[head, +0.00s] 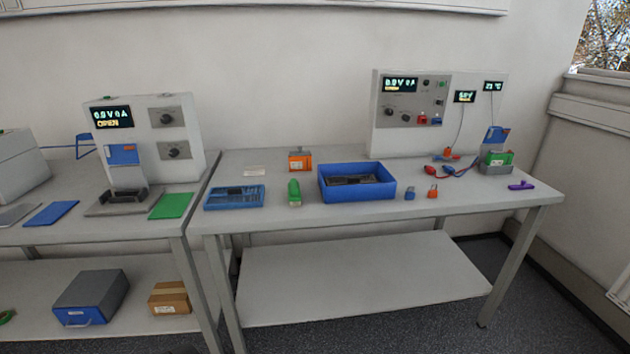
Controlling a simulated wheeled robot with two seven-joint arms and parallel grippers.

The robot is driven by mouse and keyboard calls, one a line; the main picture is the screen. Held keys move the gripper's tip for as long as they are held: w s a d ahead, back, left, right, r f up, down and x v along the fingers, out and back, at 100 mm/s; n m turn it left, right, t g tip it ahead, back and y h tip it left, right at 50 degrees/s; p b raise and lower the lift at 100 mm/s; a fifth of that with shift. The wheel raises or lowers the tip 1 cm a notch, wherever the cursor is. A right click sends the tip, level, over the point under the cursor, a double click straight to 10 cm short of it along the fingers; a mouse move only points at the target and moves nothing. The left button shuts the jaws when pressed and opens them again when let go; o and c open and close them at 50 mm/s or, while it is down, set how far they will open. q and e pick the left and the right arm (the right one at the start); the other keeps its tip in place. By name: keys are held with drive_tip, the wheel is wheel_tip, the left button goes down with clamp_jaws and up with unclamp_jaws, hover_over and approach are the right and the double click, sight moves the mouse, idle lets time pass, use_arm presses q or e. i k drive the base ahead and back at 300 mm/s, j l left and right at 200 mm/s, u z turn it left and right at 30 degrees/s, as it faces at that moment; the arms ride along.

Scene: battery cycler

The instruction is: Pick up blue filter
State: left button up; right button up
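I cannot tell for certain which thing is the blue filter. A flat blue rectangular piece (50,213) lies on the left table, left of a dark grey fixture (122,201). A blue panel (123,154) is on the front of the left instrument, and another small blue piece (496,134) is above a green and grey unit at the right. Neither of my grippers is in view.
A green plate (171,205) lies on the left table. The right table (300,218) holds a blue tray (234,197), a green object (294,192), orange blocks (300,160) and a purple tool (521,186). The lower shelf (360,275) of the right table is bare.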

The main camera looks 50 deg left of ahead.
sight(246, 196)
drive_tip(key=u, duration=2.1)
drive_tip(key=i+z, duration=0.6)
